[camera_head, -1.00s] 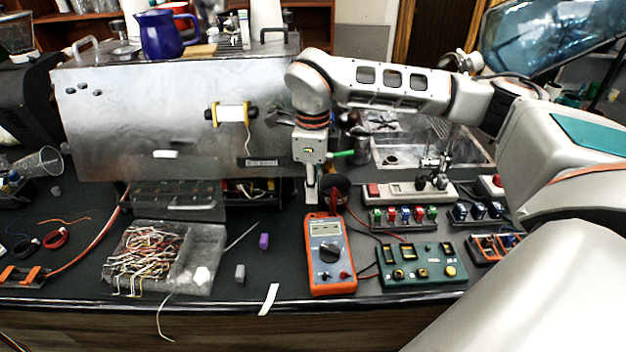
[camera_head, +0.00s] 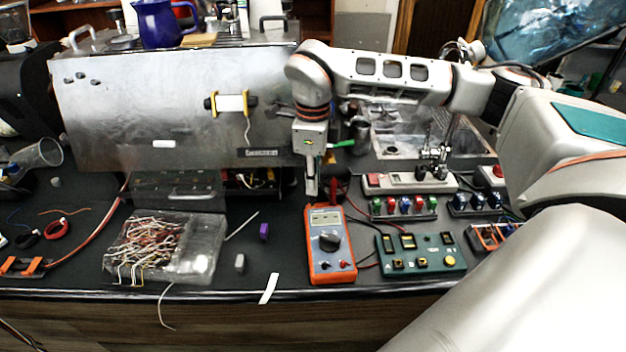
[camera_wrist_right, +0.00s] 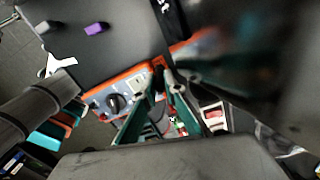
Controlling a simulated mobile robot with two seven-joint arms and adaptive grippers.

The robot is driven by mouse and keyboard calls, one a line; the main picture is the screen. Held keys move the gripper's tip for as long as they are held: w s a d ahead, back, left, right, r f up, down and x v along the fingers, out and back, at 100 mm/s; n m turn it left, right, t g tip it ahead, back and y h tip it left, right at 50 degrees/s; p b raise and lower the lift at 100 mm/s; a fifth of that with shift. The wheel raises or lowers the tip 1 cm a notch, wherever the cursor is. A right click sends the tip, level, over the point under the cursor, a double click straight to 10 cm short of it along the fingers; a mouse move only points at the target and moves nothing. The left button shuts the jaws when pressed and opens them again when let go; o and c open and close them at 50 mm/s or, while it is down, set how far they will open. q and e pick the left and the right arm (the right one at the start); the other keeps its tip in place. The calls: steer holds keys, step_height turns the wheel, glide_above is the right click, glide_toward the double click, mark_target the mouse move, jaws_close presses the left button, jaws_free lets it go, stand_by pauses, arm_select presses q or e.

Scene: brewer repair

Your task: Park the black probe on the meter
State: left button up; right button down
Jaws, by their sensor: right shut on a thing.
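The orange meter (camera_head: 317,271) lies on the bench in the head view, with a grey face, a dark dial and a small display. It also shows in the wrist view (camera_wrist_right: 98,104). My right gripper (camera_head: 312,193) points down at the meter's far end. In the wrist view its green-sided fingers (camera_wrist_right: 160,80) close together by the meter's edge. It is shut on a thin dark thing, which looks like the black probe; the fingers mostly hide it. I cannot tell whether it touches the meter. My left gripper is not in view.
A green board (camera_head: 425,263) with a yellow button stands right of the meter. Behind it is a row of coloured terminals (camera_head: 404,217). A clear wire tray (camera_head: 206,258), a purple block (camera_head: 264,231) and a white strip (camera_head: 268,289) lie left. The metal brewer (camera_head: 150,115) stands behind.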

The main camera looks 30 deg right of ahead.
steer(key=shift+f, duration=0.6)
stand_by(1.6)
steer(key=c, duration=2)
jaws_free()
step_height(320, 180, up, 12)
